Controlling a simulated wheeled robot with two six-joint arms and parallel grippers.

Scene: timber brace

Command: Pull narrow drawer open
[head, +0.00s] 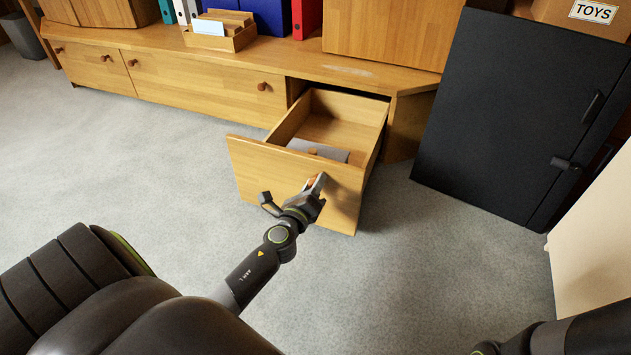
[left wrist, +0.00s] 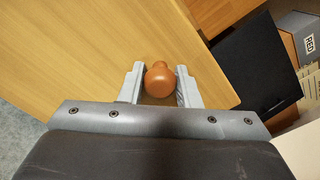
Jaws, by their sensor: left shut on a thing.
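The narrow wooden drawer (head: 270,169) is pulled well out of the low cabinet, and its open inside shows from above. A grey flat item (head: 318,150) lies in it, behind the front panel. My left gripper (head: 316,184) is at the drawer's front and shut on its round reddish-brown knob (left wrist: 159,80). In the left wrist view the knob sits between the two grey fingers, with the wooden front (left wrist: 100,50) behind it. In the head view the gripper mostly hides the knob. My right gripper is out of view; only part of that arm shows at the lower right.
The wooden cabinet (head: 190,88) has other closed fronts with knobs on the left. A black cabinet or safe (head: 500,110) with a handle stands at the right. A cream panel (head: 595,240) is at the right edge. Grey carpet (head: 430,270) is clear in front of the drawer.

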